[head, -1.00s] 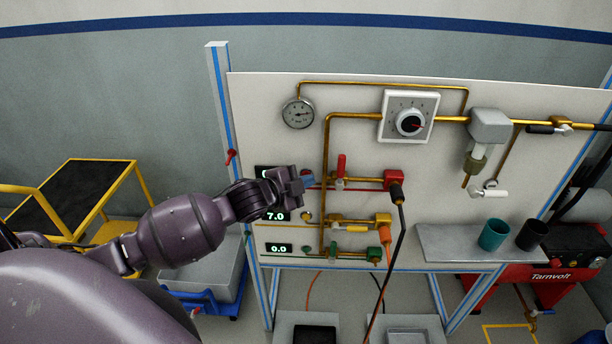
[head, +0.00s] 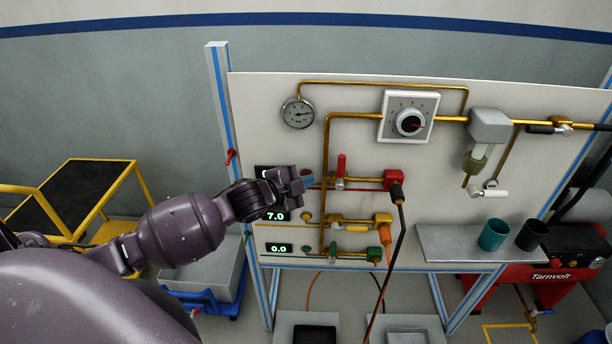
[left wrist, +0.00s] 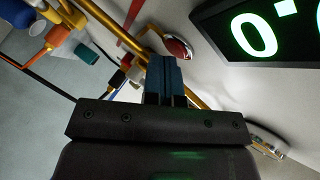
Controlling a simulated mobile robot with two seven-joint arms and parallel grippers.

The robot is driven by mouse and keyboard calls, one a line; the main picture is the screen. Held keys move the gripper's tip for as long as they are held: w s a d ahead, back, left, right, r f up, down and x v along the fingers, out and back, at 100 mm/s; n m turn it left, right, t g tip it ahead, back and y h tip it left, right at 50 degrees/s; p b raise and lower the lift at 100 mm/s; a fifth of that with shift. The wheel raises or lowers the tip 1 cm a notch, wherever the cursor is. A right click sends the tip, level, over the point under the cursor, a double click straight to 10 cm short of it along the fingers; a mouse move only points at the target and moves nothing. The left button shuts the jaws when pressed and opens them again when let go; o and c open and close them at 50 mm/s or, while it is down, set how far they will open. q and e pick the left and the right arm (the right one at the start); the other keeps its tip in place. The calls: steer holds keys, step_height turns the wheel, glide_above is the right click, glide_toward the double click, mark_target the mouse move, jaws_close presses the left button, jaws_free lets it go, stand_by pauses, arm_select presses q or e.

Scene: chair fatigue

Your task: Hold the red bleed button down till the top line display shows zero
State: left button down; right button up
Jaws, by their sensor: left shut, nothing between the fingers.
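The red bleed button (left wrist: 178,47) shows in the left wrist view as a red dome with a pale rim, just beyond the fingertips of my left gripper (left wrist: 166,62). I cannot tell whether they touch it. My left gripper (head: 308,180) is shut and empty, held in front of the panel at the top line. It hides most of the top line display (head: 262,172) in the head view. In the left wrist view, the nearby display (left wrist: 262,34) shows a green zero and a dot, and its other digit is cut off. My right gripper is out of view.
The middle display (head: 276,216) reads 7.0 and the bottom one (head: 279,248) reads 0.0. A red-handled valve (head: 341,166) and pipes lie right of my gripper. A shelf (head: 440,243) with two cups is at lower right.

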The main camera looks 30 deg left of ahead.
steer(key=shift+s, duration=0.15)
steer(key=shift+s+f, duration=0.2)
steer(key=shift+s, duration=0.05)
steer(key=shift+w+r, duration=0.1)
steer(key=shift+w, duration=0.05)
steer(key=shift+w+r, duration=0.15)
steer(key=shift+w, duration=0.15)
arm_select(q)
steer(key=shift+s+d, duration=0.1)
steer(key=shift+s, duration=0.05)
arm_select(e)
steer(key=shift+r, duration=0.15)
arm_select(q)
steer(key=shift+s+d+p, duration=0.35)
steer(key=shift+s+p, duration=0.15)
steer(key=shift+p, duration=0.05)
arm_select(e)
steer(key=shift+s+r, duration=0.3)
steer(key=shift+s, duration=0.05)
